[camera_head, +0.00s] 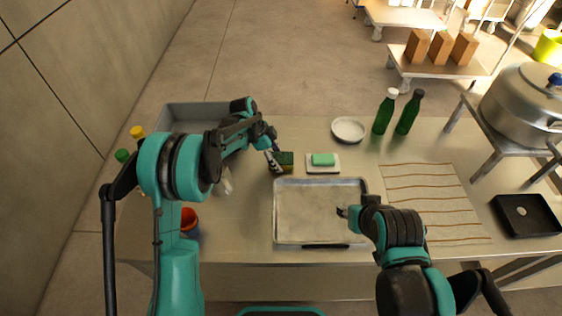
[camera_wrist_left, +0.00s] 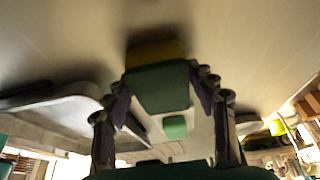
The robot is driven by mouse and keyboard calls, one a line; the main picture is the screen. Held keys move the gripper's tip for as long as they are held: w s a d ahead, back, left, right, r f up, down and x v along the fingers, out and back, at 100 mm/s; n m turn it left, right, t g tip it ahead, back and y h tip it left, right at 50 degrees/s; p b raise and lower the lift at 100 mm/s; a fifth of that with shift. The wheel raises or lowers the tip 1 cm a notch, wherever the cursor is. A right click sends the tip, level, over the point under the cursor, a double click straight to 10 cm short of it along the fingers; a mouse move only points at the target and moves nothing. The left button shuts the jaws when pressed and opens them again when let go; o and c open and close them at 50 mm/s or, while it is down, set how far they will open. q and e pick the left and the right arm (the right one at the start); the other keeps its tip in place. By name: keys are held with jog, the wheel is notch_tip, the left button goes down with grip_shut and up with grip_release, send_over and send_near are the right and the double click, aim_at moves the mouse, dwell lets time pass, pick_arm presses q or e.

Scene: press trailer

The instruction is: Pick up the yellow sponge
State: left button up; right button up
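The sponge (camera_head: 286,158), dark green on one side and yellow on the other, sits on the metal table, left of a white dish. In the left wrist view the sponge (camera_wrist_left: 158,88) lies between the two fingertips, its yellow part (camera_wrist_left: 155,52) farther out. My left gripper (camera_head: 272,152) is open, at the sponge's left in the head view. The fingers are very close to its sides; whether they touch is unclear. My right gripper (camera_head: 343,211) is over the right edge of a metal tray, and its opening is too small to judge.
The white dish (camera_head: 323,170) holds a light green bar (camera_head: 323,159). The metal tray (camera_head: 318,211) lies in front of the sponge. A grey bin (camera_head: 190,112) is at left. Two green bottles (camera_head: 383,115) and a round plate (camera_head: 348,129) stand farther back.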

pick_arm(q)
jog(key=shift+c, duration=0.9)
